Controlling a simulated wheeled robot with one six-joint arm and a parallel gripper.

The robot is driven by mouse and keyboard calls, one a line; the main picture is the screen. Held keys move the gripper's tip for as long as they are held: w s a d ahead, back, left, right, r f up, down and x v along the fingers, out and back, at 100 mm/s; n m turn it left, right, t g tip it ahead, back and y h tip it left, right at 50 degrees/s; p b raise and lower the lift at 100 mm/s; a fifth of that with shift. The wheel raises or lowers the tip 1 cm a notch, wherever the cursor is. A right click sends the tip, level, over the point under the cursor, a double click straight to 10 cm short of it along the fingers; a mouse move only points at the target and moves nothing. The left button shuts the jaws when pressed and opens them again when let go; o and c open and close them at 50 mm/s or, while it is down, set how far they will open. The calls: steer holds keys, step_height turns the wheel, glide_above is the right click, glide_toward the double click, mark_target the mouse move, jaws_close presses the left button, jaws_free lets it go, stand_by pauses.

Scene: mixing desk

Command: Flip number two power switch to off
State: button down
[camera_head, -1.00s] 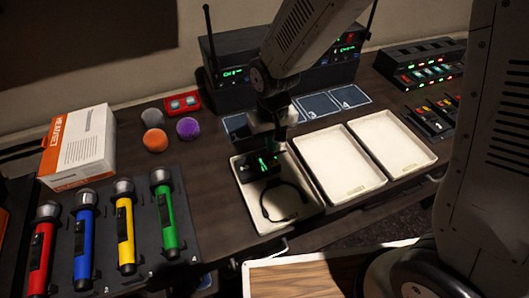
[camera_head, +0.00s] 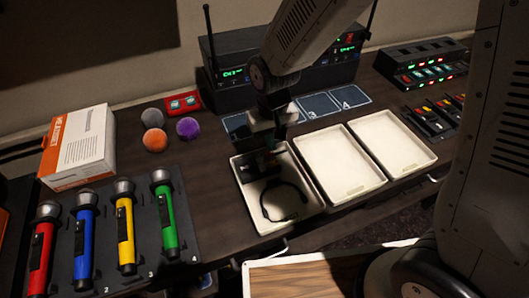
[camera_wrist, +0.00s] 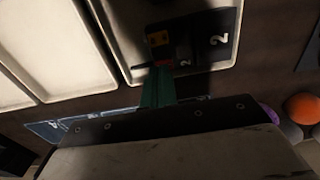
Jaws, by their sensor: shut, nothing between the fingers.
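The number two pack (camera_head: 262,163) is a small black box in the left white tray (camera_head: 244,205), above a black looped cable (camera_head: 283,203). A small red part (camera_wrist: 164,62) shows right at my fingertips; I cannot tell the switch's position. My gripper (camera_wrist: 159,73) has teal fingers and is shut and empty, its tips at the pack's edge. In the head view my gripper (camera_head: 279,143) is over the tray's back end, partly covering the pack.
Two empty white trays (camera_head: 333,180) (camera_head: 398,158) stand to the right. A black receiver (camera_head: 225,90) stands behind. Coloured foam balls (camera_head: 188,128) and a white-orange box (camera_head: 82,150) lie left, with several coloured microphones (camera_head: 124,228) in front.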

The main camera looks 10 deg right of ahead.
mark_target(271, 153)
steer(key=shift+r, duration=2.7)
steer(key=s+d+r+m+t, duration=0.1)
steer(key=s+d+r+m, duration=0.2)
steer(key=s+d+r, duration=1.3)
steer(key=shift+s+d, duration=1.6)
steer(key=shift+d, duration=0.25)
steer(key=shift+s+r, duration=0.1)
